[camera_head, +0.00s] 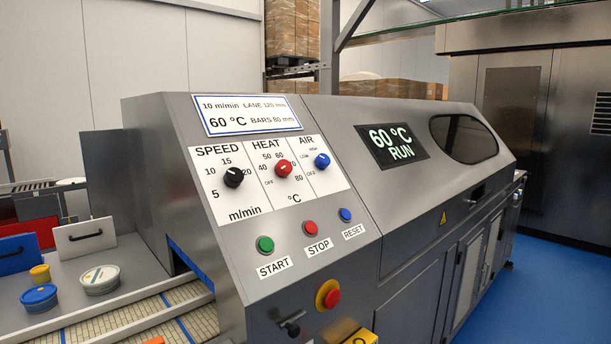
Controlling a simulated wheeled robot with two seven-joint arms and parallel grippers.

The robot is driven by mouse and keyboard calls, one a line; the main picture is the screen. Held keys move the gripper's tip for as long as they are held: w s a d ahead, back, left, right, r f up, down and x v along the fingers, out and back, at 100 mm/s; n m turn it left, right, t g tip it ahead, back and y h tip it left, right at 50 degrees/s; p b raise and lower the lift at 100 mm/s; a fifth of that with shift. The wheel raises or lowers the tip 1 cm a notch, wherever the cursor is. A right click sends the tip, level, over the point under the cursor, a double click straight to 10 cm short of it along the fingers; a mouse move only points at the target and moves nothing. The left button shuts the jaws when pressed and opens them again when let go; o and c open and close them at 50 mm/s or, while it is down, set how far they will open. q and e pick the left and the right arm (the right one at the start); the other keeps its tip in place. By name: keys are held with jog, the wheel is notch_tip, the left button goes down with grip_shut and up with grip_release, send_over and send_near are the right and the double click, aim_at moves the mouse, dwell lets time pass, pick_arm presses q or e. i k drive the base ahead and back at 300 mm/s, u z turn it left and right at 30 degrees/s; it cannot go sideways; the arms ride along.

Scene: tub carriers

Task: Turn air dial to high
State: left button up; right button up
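The blue AIR dial (322,160) is on the white label panel (328,180) on the sloped front of the grey machine. OFF, LOW and HIGH are printed around its left and upper side. The dial is too small for me to tell which mark it points to. Left of it are the red HEAT dial (283,169) and the black SPEED dial (233,177). The display (390,143) reads 60 °C RUN. Neither of my grippers is in view.
Below the dials are a green START button (265,244), a red STOP button (310,228) and a blue RESET button (345,214). A red emergency button (331,298) sits lower. Tubs (100,280) stand beside the conveyor (125,318) at left. Blue floor is open at right.

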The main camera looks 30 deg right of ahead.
aim_at(323, 160)
jog(key=z, duration=2.25)
jog(key=i, duration=0.7)
jog(key=u, duration=2.45)
